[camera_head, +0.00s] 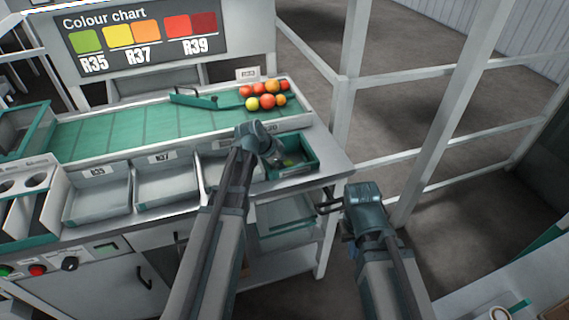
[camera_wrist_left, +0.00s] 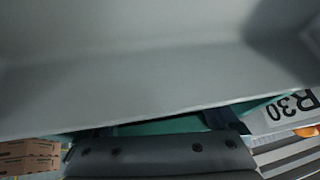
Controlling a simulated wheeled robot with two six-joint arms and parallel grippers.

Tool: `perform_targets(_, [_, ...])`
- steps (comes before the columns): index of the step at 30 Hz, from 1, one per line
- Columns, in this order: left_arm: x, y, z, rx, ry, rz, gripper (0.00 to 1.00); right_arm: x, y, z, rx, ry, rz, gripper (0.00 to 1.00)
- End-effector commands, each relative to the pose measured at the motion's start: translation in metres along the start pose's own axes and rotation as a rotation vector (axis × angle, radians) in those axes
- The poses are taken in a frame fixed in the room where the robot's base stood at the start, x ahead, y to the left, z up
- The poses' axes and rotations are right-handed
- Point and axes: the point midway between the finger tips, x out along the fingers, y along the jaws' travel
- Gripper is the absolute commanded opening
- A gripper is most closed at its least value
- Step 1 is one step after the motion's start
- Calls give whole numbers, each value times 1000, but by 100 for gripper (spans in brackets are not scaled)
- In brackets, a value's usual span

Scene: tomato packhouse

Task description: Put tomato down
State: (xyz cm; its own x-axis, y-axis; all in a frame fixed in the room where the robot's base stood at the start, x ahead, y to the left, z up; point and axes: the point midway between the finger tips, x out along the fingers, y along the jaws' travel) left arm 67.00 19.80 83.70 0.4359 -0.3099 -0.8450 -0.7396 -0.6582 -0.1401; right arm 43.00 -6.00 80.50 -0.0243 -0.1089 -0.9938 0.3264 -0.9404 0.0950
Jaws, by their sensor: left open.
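Several red, orange and yellow tomatoes (camera_head: 265,96) lie grouped at the right end of the green sorting surface (camera_head: 120,131). My left gripper (camera_head: 279,158) is open and reaches down at the left side of a small green-rimmed bin (camera_head: 316,160). A small yellow-green patch shows in that bin beside the fingers; I cannot tell whether it is a tomato. The left wrist view is mostly filled by a close grey surface, and no tomato can be made out between the fingers. My right gripper (camera_head: 320,208) hangs right of the bench, away from the tomatoes; its jaw gap is unclear.
Grey trays labelled R35 (camera_head: 97,221) and R37 (camera_head: 168,204) stand along the bench front. A third tray is partly hidden behind my left arm. A green bar (camera_head: 193,98) crosses the sorting surface. White posts and rails (camera_head: 352,70) stand right of the bench.

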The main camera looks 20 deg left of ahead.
Motion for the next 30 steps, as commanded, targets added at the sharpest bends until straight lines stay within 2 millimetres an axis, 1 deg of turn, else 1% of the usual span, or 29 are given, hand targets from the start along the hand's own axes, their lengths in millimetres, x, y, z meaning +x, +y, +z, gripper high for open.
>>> perform_targets(8, [-3,0,-2,0,0,0,93,-4,0,0,0,0,0,0])
perform_targets(11, [-10,0,-3,-1,0,0,93,-9,1,1,0,0,0,0])
perform_targets(14, [-20,0,-3,-1,0,0,93,-19,2,1,0,0,0,0])
perform_targets(20, [-51,0,-4,-1,0,-1,93,-45,4,3,0,0,0,0])
perform_targets(27, [-94,0,-5,-1,0,-1,93,-82,8,5,0,0,0,0])
perform_targets(30, [-109,0,-4,-2,0,-1,93,-94,9,6,0,0,0,0])
